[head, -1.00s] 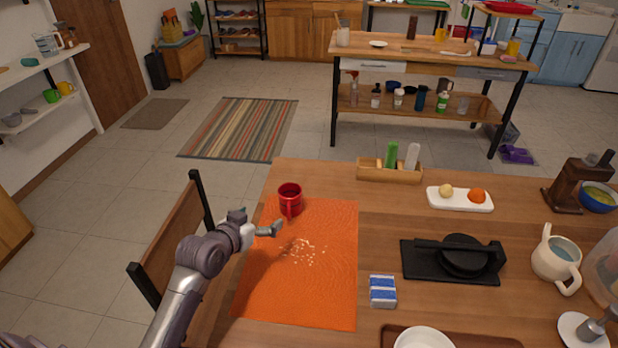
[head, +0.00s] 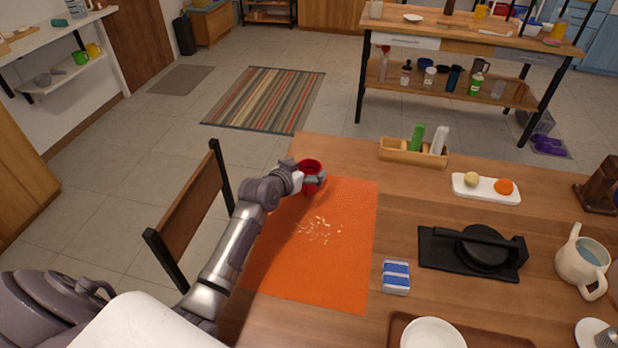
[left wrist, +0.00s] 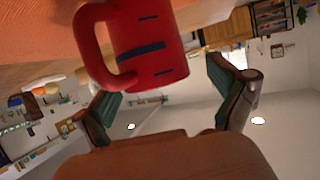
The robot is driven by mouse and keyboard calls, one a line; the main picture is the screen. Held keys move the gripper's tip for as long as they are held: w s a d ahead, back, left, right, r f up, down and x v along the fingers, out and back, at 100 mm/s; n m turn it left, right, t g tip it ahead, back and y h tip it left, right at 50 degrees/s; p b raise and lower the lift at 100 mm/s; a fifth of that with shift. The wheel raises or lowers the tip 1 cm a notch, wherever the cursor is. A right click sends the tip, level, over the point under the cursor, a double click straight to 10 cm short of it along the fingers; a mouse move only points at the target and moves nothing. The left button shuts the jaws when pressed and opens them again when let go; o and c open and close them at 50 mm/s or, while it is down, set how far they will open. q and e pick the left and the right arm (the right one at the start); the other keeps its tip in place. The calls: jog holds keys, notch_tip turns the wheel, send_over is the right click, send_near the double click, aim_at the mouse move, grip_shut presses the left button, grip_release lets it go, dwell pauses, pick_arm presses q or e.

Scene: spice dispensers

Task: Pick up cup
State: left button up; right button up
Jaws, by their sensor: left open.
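The red cup (head: 309,168) stands at the far left corner of the orange mat (head: 352,215) on the wooden table. My left gripper (head: 312,181) is at the cup in the head view and hides part of it. In the left wrist view the red cup (left wrist: 150,45) shows large, with its handle toward the left and dark marks on its side. The open fingers of my left gripper (left wrist: 168,100) point toward the cup, with a gap between them. I cannot tell whether a finger touches it. My right gripper is not in view.
Small pale crumbs (head: 318,230) lie on the mat. A blue and white packet (head: 396,277) lies right of the mat, near a black press (head: 472,250). A wooden caddy (head: 412,153) stands at the back edge. A chair (head: 190,215) stands left of the table.

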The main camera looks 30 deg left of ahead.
aim_at(314, 164)
pick_arm(q)
jog(key=x, duration=0.3)
jog(key=shift+w+d+f, duration=0.15)
jog(key=shift+w+d, duration=0.05)
jog(key=shift+w, duration=0.15)
jog(key=shift+s, duration=0.1)
jog(key=c, duration=1.4)
jog(key=shift+r, duration=0.25)
jog(key=r, duration=0.4)
jog(key=shift+w+d+r, duration=0.2)
jog(key=shift+d, duration=0.05)
jog(key=w+d+r, duration=0.1)
jog(key=d+r, duration=0.1)
jog(key=d, duration=0.1)
jog(key=w+d+r, duration=0.2)
jog(key=d, duration=0.1)
jog(key=w+d+r+b, duration=0.1)
jog(key=w+d+r, duration=0.1)
jog(key=d, duration=0.1)
jog(key=shift+w+d+r, duration=0.1)
jog(key=shift+w+d, duration=0.15)
jog(key=shift+d, duration=0.15)
